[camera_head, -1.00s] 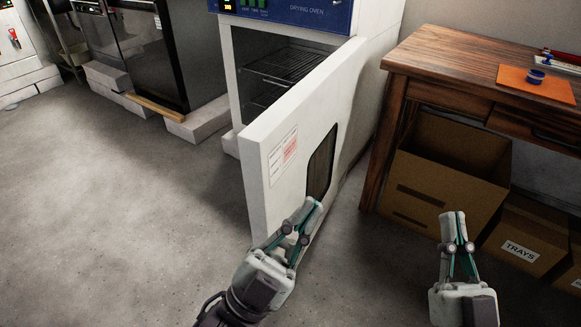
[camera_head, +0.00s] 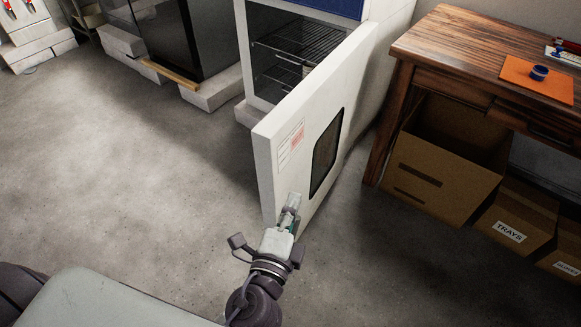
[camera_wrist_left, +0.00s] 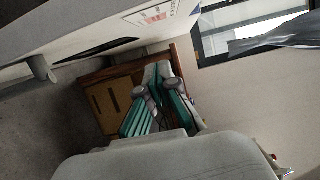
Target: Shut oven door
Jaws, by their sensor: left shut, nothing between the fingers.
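The white oven door (camera_head: 290,150) stands wide open, swung out toward me, with a dark window and a label on its outer face. The drying oven (camera_head: 385,40) is behind it, and its wire racks (camera_head: 300,45) show through the opening. My left gripper (camera_head: 292,200) is shut and empty at the lower outer face of the door, near its free edge; I cannot tell if it touches. In the left wrist view the shut fingers (camera_wrist_left: 155,95) show, with the door (camera_wrist_left: 90,30) along the top left. My right gripper is not in view.
A wooden table (camera_head: 450,50) with an orange mat (camera_head: 520,82) stands right of the oven. Cardboard boxes (camera_head: 440,165) sit under it, one marked TRAYS. A dark cabinet (camera_head: 185,40) stands left of the oven. The floor (camera_head: 150,170) left of the door is clear.

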